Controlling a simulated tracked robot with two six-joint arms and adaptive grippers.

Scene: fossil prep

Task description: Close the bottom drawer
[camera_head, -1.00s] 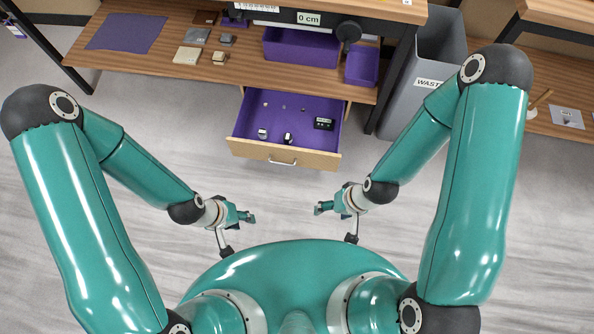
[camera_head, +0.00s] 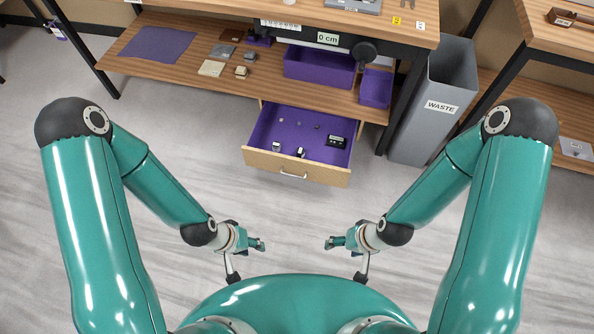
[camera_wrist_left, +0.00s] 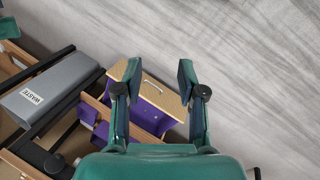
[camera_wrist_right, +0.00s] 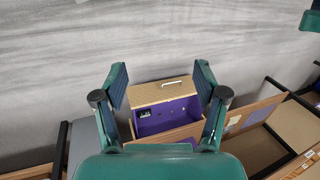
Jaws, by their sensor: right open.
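The bottom drawer (camera_head: 272,163) stands pulled out below the workbench, with a light wood front, a silver handle (camera_head: 293,175) and a purple lining. Several small items lie in it, among them a black device (camera_head: 337,142). The drawer also shows in the left wrist view (camera_wrist_left: 163,96) and the right wrist view (camera_wrist_right: 150,95). My left gripper (camera_head: 262,244) is open and empty, in front of the drawer and apart from it. My right gripper (camera_head: 330,243) is open and empty, to the right of the left one, also apart from the drawer.
A grey waste bin (camera_head: 425,130) stands right of the drawer. A wooden shelf (camera_head: 120,62) above the drawer carries a purple mat (camera_head: 158,43), small blocks and purple bins (camera_head: 318,66). The floor between my grippers and the drawer is clear.

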